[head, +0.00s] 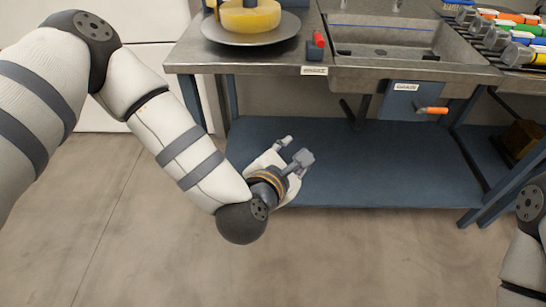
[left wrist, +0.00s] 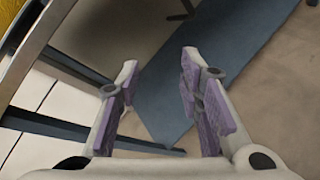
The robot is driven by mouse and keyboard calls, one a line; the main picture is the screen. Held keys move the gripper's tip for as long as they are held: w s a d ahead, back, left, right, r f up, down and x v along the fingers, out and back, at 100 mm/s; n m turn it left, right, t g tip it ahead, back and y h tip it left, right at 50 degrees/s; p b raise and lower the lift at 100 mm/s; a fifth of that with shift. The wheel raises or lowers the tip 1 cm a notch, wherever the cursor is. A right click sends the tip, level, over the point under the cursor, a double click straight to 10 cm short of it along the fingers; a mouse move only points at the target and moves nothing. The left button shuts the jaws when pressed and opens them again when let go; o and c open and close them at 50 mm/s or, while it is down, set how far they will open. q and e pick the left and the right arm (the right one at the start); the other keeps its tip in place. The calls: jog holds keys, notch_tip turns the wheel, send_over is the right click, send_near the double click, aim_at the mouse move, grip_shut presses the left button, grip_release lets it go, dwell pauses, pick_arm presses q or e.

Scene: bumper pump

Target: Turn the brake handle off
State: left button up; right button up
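A red handle (head: 319,40) stands at the bench's front edge, beside a dark block and above a small white label (head: 314,71). An orange-tipped handle (head: 432,110) sticks out to the right from a blue box (head: 400,103) under the sink, which also has a label. I cannot read either label well enough to tell which is the brake handle. My left gripper (head: 294,150) is open and empty, below the bench top and in front of the lower shelf, apart from both handles. Its two spread fingers show in the left wrist view (left wrist: 160,95). My right gripper is out of view.
A metal bench (head: 250,62) with a sink (head: 385,40) runs across the back. A round plate (head: 225,32) with a yellow wheel is at its left, colored cylinders (head: 520,38) at its right. The blue lower shelf (head: 370,165) is mostly bare. Open floor lies in front.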

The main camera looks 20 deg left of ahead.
aim_at(315, 31)
pick_arm(q)
jog(key=shift+s+a+f+m+g, duration=0.25)
jog(key=shift+s+f+m+g, duration=0.05)
jog(key=shift+s+f+m, duration=0.35)
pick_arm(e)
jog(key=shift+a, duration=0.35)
pick_arm(q)
jog(key=shift+w, duration=0.1)
